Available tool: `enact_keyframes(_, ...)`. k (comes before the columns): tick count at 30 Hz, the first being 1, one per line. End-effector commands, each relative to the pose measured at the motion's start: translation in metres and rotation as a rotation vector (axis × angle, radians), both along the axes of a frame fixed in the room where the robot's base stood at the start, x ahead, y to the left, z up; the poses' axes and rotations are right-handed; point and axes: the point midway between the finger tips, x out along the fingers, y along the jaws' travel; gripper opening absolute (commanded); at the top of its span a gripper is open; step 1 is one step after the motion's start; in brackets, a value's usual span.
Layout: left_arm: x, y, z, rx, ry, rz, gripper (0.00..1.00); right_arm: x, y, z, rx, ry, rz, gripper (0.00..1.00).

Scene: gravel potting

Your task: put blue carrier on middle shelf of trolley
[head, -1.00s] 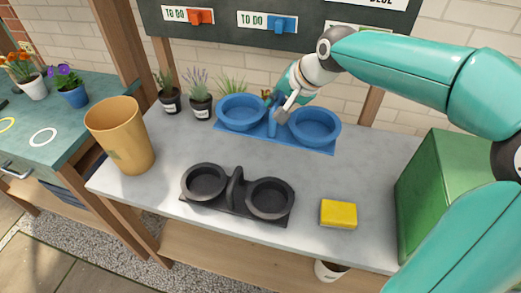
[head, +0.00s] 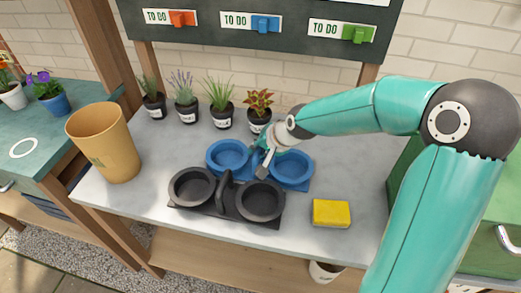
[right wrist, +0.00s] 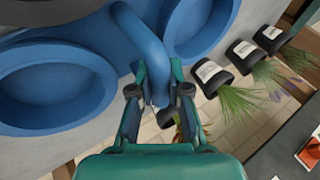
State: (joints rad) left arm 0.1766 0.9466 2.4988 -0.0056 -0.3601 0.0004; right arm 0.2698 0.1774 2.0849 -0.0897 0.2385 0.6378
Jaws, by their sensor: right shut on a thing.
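The blue carrier (head: 228,153) has two round cups and an upright handle between them. It sits just behind the black carrier (head: 262,201) in the head view, whose cups cover part of its front edge. I cannot tell whether it touches the bench. My right gripper (head: 261,166) is shut on its handle. In the right wrist view the fingers (right wrist: 159,98) close around the blue handle (right wrist: 146,45), with a cup on either side. My left gripper is not in view, and I see no trolley.
A yellow sponge (head: 331,213) lies front right on the grey bench (head: 140,198). A tan pot (head: 104,144) stands at the left. Several potted plants (head: 221,107) line the back. A green box (head: 402,165) stands at the right, partly behind my arm.

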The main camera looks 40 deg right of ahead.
Motion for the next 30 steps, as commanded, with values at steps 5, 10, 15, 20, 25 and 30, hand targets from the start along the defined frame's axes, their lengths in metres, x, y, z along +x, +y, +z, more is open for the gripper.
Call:
enact_keyframes(5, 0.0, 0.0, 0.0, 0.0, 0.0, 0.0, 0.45, 0.0, 0.0, 0.0, 0.0, -0.001, 0.0, 0.0)
enact_keyframes(10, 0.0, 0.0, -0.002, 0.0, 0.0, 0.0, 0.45, 0.0, 0.0, -0.002, 0.0, 0.0, 0.0, 0.2)
enact_keyframes(15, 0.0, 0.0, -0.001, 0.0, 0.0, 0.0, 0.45, 0.0, 0.0, -0.002, 0.0, 0.0, 0.0, 0.41)
enact_keyframes(20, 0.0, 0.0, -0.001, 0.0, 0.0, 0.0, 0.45, 0.0, 0.0, -0.001, 0.0, 0.0, 0.0, 0.41)
enact_keyframes(25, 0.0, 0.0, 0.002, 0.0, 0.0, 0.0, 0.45, 0.0, 0.0, 0.002, 0.0, 0.0, 0.0, 0.41)
enact_keyframes(30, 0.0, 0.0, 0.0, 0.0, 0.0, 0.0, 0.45, -0.01, -0.002, 0.016, -0.002, -0.004, -0.002, 0.41)
